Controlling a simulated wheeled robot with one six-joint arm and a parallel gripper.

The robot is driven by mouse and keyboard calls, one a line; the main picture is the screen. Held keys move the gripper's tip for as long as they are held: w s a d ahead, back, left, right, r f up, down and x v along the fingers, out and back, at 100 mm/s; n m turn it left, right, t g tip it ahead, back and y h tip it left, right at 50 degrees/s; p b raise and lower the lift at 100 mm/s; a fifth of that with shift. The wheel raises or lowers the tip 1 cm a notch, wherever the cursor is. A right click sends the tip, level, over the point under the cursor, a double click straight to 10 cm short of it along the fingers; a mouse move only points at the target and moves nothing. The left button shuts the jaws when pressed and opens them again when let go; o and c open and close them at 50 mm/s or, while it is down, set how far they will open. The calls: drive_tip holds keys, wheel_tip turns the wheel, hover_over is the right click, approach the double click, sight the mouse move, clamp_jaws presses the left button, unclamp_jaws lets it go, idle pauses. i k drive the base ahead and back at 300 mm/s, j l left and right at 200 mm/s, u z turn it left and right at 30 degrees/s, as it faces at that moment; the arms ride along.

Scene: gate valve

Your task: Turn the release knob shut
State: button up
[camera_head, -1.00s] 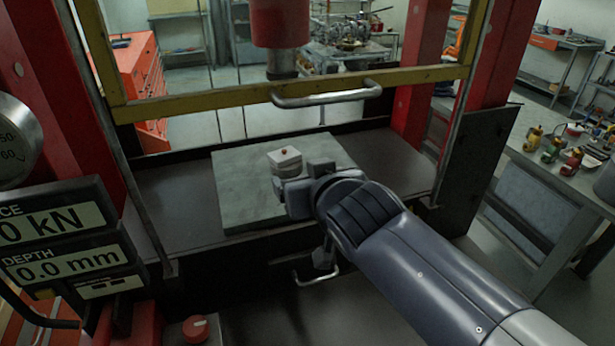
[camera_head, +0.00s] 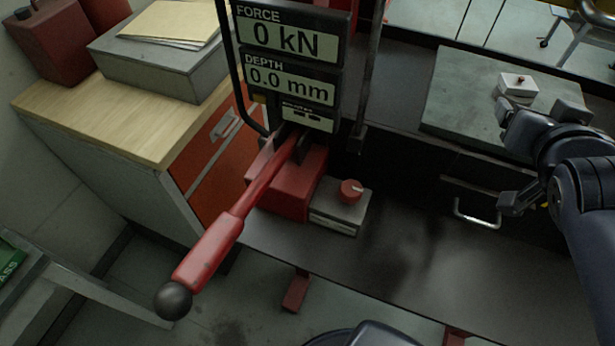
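The release knob (camera_head: 350,191) is a round red knob with a pale pointer mark. My gripper (camera_head: 541,112) is far to the right, by the press plate. Its two fingers stand apart, with a small white block with a brown dot (camera_head: 518,86) just beyond them on the plate. The gap between the fingers looks empty.
A long red pump lever (camera_head: 225,235) with a black ball end slopes down left of the knob. The force and depth display (camera_head: 290,60) stands above it, reading 0 kN and 0.0 mm. A metal handle (camera_head: 475,216) juts out between knob and gripper. The dark bench right of the knob is clear.

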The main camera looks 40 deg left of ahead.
sight(351, 190)
drive_tip(key=l+u, duration=0.15)
drive_tip(key=u, duration=1.05)
